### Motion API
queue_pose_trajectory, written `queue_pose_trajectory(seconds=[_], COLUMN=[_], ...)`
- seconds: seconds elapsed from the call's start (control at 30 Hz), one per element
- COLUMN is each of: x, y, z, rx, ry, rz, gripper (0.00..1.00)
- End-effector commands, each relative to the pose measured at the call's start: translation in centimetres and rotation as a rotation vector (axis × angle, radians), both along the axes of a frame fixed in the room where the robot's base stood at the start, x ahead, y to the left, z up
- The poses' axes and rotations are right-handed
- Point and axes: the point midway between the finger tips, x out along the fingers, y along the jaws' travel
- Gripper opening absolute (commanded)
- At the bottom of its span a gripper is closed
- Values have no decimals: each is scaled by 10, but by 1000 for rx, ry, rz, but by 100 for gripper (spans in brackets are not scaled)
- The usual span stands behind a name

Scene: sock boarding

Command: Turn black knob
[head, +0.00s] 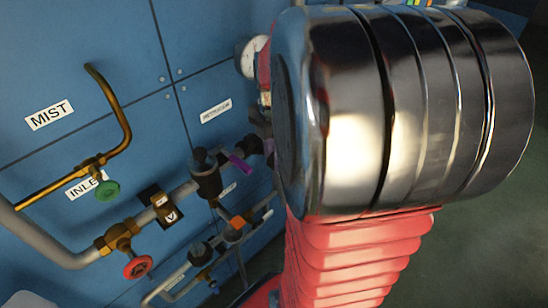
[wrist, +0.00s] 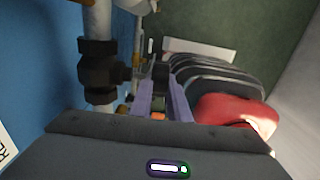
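A black valve body (head: 207,178) sits on the grey pipe in the head view, with a dark cap on top. In the wrist view a black fitting (wrist: 97,70) on a vertical pipe stands left of my gripper, with a stub pointing right. My gripper (wrist: 162,92) shows two lavender fingers set apart, with a gap between them. A dark piece (wrist: 161,73) appears between or just beyond the fingertips; I cannot tell if they touch it. In the head view only a purple bit of my gripper (head: 240,164) shows, right of the black valve; my arm hides the rest.
A red round handle (head: 138,266) and a green one (head: 107,190) are on the pipes at left. An orange part (head: 237,222) is on the lower pipes. The blue panel (head: 60,60) backs the pipes. Labels read MIST (head: 49,115) and INLET (head: 83,186).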

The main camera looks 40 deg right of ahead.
Motion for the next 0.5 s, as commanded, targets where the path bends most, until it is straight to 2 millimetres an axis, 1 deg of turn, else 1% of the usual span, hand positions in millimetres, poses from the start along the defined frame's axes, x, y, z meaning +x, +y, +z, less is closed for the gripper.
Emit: queue_pose_trajectory(seconds=[0.03, 0.2, 0.5], x=[0, 0, 0], y=[0, 0, 0], z=[0, 0, 0], rx=[0, 0, 11], ry=[0, -1, -1], rz=[0, 0, -1], gripper=[10, 0, 0])
